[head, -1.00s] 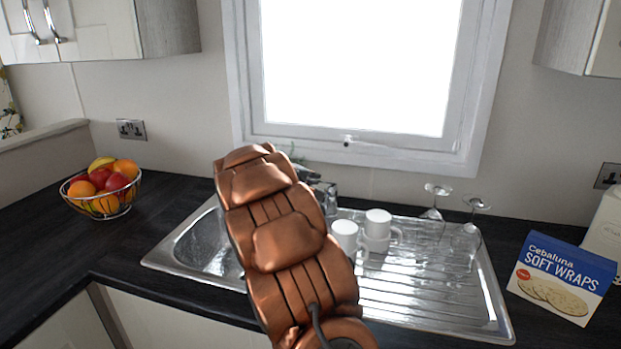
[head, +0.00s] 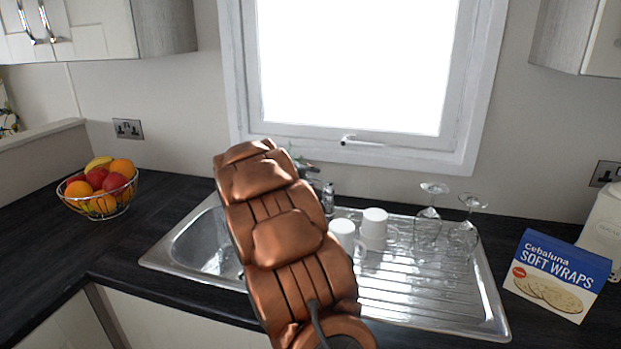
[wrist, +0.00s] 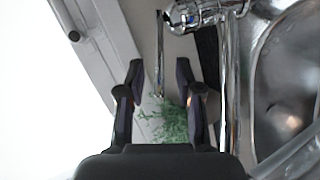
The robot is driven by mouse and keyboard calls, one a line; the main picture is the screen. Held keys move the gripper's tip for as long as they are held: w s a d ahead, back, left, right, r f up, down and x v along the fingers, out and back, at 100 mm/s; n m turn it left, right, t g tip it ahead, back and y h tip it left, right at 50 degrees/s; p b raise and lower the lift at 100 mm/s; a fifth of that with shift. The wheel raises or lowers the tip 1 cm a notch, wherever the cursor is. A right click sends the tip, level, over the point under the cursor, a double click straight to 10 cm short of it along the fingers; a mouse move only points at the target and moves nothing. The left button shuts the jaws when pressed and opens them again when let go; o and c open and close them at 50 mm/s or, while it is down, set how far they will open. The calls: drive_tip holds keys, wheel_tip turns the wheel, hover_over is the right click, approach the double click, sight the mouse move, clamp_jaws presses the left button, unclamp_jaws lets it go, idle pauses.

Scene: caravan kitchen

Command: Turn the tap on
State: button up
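The chrome tap (wrist: 205,14) stands behind the sink, and my arm hides most of it in the head view, where a small chrome part of it (head: 328,198) shows just right of the arm. In the wrist view, its thin lever (wrist: 160,55) points down the picture into the gap between my fingertips. My gripper (wrist: 157,80) is open, with one finger on each side of the lever's end; I cannot tell whether either touches it. A longer chrome pipe (wrist: 236,85), likely the spout, runs outside the right finger. The gripper is hidden behind my arm in the head view.
The steel sink (head: 190,250) holds white mugs (head: 374,226) and upturned glasses (head: 428,225) on its drainer. A green plant (wrist: 172,122) is near the fingers. A fruit bowl (head: 100,200) stands left, a wraps box (head: 558,275) right. The window (head: 350,70) is behind.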

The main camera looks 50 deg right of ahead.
drive_tip(key=v, duration=1.2)
drive_tip(key=shift+s, duration=0.15)
